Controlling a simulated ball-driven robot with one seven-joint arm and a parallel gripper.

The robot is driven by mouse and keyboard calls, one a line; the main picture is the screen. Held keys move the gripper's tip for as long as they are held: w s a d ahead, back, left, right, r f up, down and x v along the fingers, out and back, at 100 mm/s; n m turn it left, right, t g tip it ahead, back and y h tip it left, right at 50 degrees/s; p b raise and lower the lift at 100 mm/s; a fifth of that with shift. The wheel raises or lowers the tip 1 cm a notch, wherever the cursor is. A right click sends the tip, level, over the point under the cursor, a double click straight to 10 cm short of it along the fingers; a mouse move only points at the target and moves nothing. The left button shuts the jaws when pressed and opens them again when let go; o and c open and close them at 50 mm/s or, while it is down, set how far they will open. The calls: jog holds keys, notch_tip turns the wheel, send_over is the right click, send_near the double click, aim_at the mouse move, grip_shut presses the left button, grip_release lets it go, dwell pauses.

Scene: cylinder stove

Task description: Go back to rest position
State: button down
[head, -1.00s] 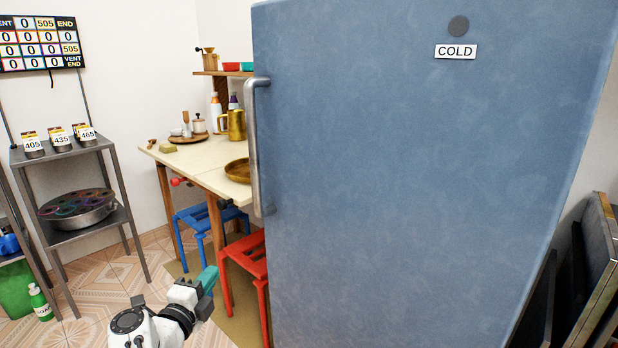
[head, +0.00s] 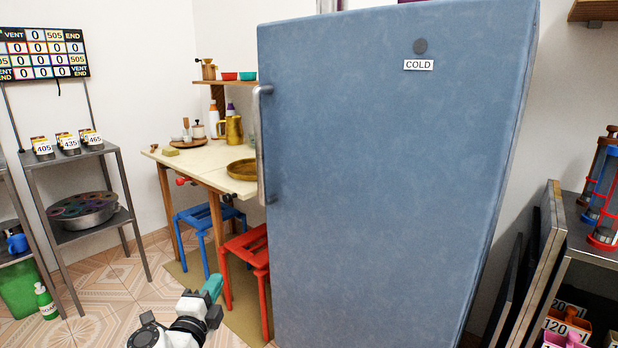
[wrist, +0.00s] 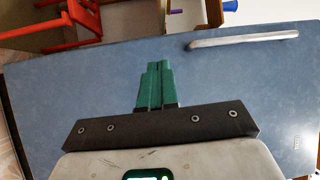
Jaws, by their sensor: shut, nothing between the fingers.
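My gripper (head: 213,287) is low at the bottom of the head view, in front of the red stool and left of the fridge's lower edge. Its teal fingers (wrist: 155,84) are together in the wrist view, with nothing between them. The blue fridge (head: 385,180), labelled COLD, stands in front of me with its door closed. Its surface (wrist: 60,90) fills most of the wrist view behind the fingers, and its handle (wrist: 243,39) is at the upper right there. I cannot tell the exact gap between fingers and fridge.
A table (head: 205,160) with a brass jug (head: 231,131) and tray stands left of the fridge, with a blue stool (head: 203,222) and a red stool (head: 250,247) below. A metal shelf (head: 75,237) is at left. Panels (head: 545,255) and a rack (head: 580,228) are at right.

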jog(key=w+d+f+n+t+y, duration=0.1)
jog(key=w+d+f+n+y, duration=0.1)
jog(key=d+n+y, duration=0.3)
jog(key=w+d+f+n+y, duration=0.1)
jog(key=d+f+n, duration=0.15)
jog(key=d, duration=0.55)
jog(key=s+d+f+n+g+y, duration=0.3)
jog(key=s+d+f+n+g, duration=0.15)
jog(key=d+f+n, duration=0.5)
jog(key=s+d+f+n+g+h, duration=0.1)
jog(key=s+d+f+g+h, duration=0.15)
jog(key=s+d, duration=0.6)
jog(key=s+d+f+g+h, duration=0.1)
jog(key=s+d+f+g, duration=0.4)
jog(key=s, duration=0.7)
jog(key=s+d+f+n+g+h, duration=0.1)
jog(key=s+d+f+g+h, duration=0.1)
jog(key=s+d, duration=0.7)
jog(key=s+d+r+m+g+h, duration=0.1)
jog(key=s+d+g, duration=0.1)
jog(key=s, duration=0.7)
jog(key=s+d+r+g+h, duration=0.1)
jog(key=s+g, duration=0.2)
jog(key=s, duration=0.6)
notch_tip(320, 180, up, 28)
jog(key=p, duration=2.8)
jog(key=shift+w, duration=0.25)
jog(key=shift+y, duration=0.25)
